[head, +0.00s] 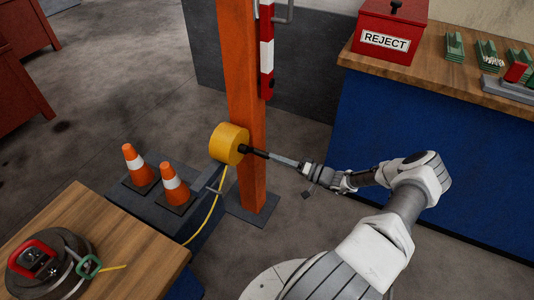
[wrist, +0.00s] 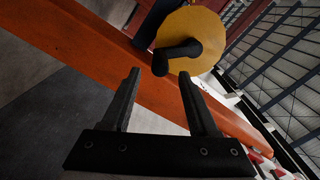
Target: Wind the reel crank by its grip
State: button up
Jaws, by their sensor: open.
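The reel is a yellow drum (head: 226,144) on the orange post in the head view. Its round yellow face (wrist: 205,30) shows at the top of the wrist view. A black crank with a stubby black grip (wrist: 160,62) stands out from that face toward me. The grip (head: 256,153) also shows in the head view, pointing right at my gripper (head: 273,157). My gripper (wrist: 158,75) is open and empty, its two dark fingers pointing at the grip. The grip's end appears just beyond the fingertips, roughly midway between them. I cannot tell the exact gap.
The orange post (head: 242,60) stands close behind the reel. Two traffic cones (head: 138,165) stand on a dark block at left, near a yellow cord (head: 211,217). A wooden table (head: 110,240) is at lower left. A blue bench (head: 430,150) with a red REJECT box (head: 388,30) is at right.

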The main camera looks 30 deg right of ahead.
jog(key=p+v, duration=0.1)
jog(key=v, duration=1)
jog(key=shift+s+d, duration=0.2)
jog(key=shift+s, duration=0.05)
jog(key=shift+r, duration=0.1)
